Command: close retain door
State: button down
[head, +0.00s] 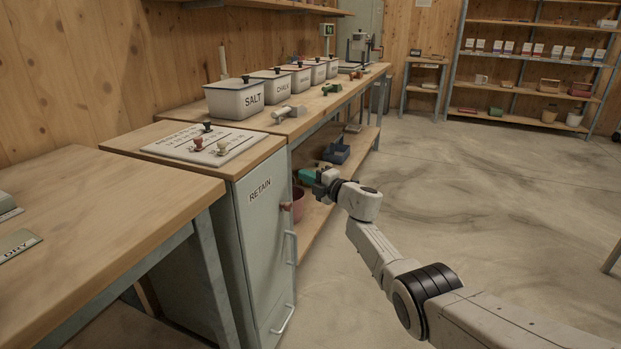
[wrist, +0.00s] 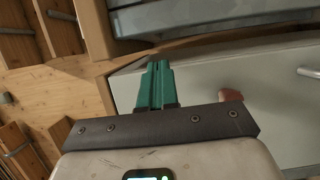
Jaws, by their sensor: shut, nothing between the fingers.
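The retain door (head: 262,245) is the grey-green front of the cabinet marked RETAIN in the head view. It looks about flush below the wooden top; I cannot tell whether a small gap remains. A red knob (head: 287,206) sits near its far edge. My gripper (head: 322,183) is just right of that edge, in front of the lower shelf. In the wrist view, my gripper's green fingers (wrist: 158,68) are together and empty, beside the pale door panel (wrist: 205,85). The reddish knob (wrist: 231,95) is partly hidden behind the gripper body. I cannot tell whether the fingers touch the panel.
A board with knobs (head: 205,143) lies on the cabinet top. Lidded bins (head: 235,98) line the bench behind. Bar handles (head: 291,247) stick out from the cabinet front. Open concrete floor lies to the right.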

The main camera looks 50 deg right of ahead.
jog(key=s+d+p, duration=0.3)
jog(key=s+d, duration=0.1)
jog(key=s, duration=0.5)
jog(key=shift+s+p, duration=0.3)
jog(key=shift+s, duration=0.1)
jog(key=shift+a+f, duration=0.1)
